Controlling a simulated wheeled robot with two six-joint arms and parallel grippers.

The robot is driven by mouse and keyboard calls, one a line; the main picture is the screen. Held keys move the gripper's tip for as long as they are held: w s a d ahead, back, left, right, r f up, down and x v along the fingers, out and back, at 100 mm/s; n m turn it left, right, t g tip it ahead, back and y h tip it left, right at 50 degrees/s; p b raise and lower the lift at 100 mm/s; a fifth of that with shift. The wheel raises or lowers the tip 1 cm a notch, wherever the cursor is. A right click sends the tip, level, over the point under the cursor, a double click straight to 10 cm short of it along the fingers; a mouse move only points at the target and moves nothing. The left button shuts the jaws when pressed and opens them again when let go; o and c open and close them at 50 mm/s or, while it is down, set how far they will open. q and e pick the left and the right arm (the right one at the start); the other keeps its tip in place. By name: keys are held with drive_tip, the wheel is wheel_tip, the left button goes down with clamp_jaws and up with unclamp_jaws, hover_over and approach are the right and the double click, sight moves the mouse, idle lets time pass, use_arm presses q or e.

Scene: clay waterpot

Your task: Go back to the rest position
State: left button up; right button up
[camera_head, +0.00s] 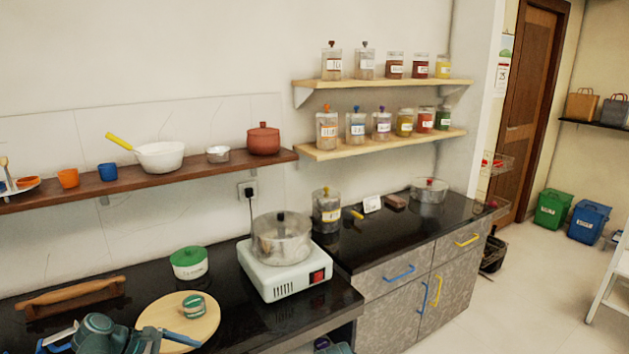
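The left arm's dark teal links and gripper (168,342) show at the bottom left, low over the front of the round wooden board (207,328). The two blue-grey fingers look spread apart with nothing visible between them. The lower part is cut off by the frame edge. The right gripper does not show clearly anywhere. A reddish-brown clay pot (263,141) with a lid stands on the brown wall shelf (130,183), far from the left gripper.

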use_arm(q)
drive_tip(key=s+d+m+g+y+p, duration=0.2)
drive_tip(key=s+d+m+y, duration=0.3)
drive_tip(key=d+m, duration=0.6)
drive_tip(key=s+d+m+g+y+p, duration=0.2)
drive_tip(key=s+d+m+y+p, duration=0.2)
drive_tip(key=d+m, duration=0.7)
drive_tip(key=shift+s+d+m+y+p, duration=0.35)
drive_tip(key=shift+s+d+y, duration=0.35)
drive_tip(key=shift+s+d, duration=0.4)
drive_tip(key=shift+s+a+f, duration=0.1)
drive_tip(key=shift+a, duration=0.05)
drive_tip(key=shift+c, duration=0.2)
